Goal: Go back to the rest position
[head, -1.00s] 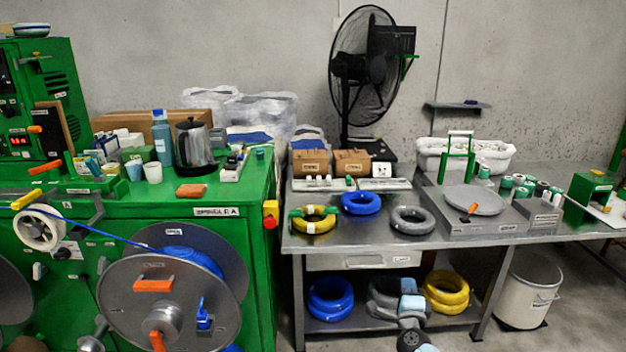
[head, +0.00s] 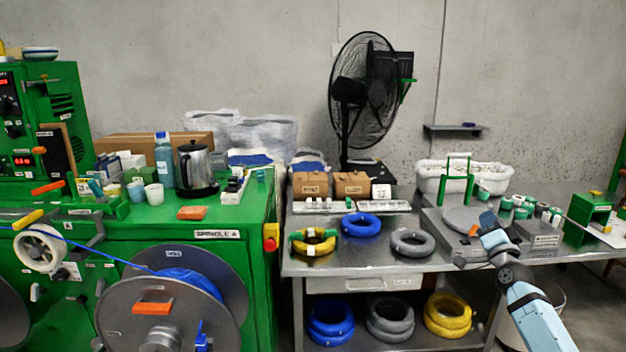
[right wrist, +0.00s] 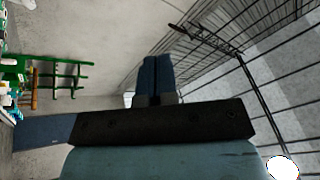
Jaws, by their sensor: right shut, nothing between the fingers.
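My right gripper (right wrist: 157,78) shows in the right wrist view as two dark blue fingers pressed together with nothing between them. It is up in the air, clear of any object, with a wire mesh fence and a grey wall beyond. In the head view my light blue right arm comes in from the lower right and is raised in front of the right part of the metal table (head: 345,262). My left gripper is outside the head view.
The green machine (head: 230,262) with a blue cable spool (head: 115,318) stands at left. A blue coil (head: 361,224), a grey coil (head: 412,242) and a yellow coil (head: 312,247) lie on the table. More coils sit on the shelf below. A black fan (head: 352,92) stands behind.

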